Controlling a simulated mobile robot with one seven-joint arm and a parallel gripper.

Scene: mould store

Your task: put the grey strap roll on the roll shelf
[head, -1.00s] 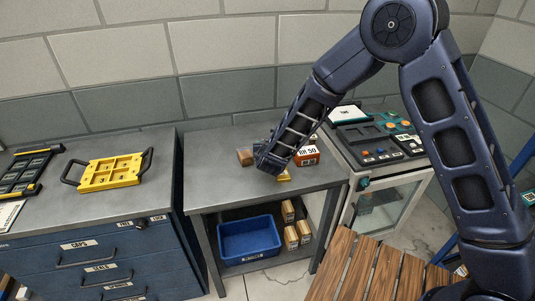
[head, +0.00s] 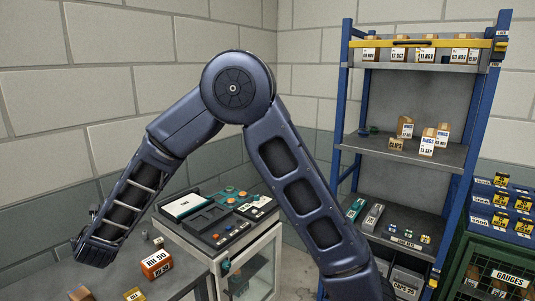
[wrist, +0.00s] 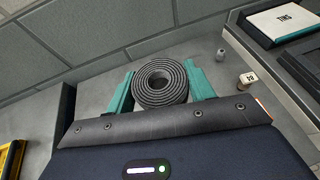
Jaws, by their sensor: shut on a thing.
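The grey strap roll (wrist: 160,82) is a dark grey coil with an open centre. In the wrist view it sits between the two teal fingers of my gripper (wrist: 161,86), which is shut on it. In the head view my gripper (head: 95,248) is at the left, over the grey bench; the roll is not visible there. A shelf rack with blue posts (head: 344,100) stands at the right, far from my gripper. Its middle shelf (head: 385,146) holds several small boxes, with bare room around them. No label I can read marks a roll shelf.
An orange box marked RH 50 (head: 157,264) stands on the bench near my gripper. A cabinet topped with a dark device (head: 215,218) stands between bench and rack. A yellow bar (head: 425,43) crosses the rack's top shelf. A green mesh cage (head: 490,270) stands at far right.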

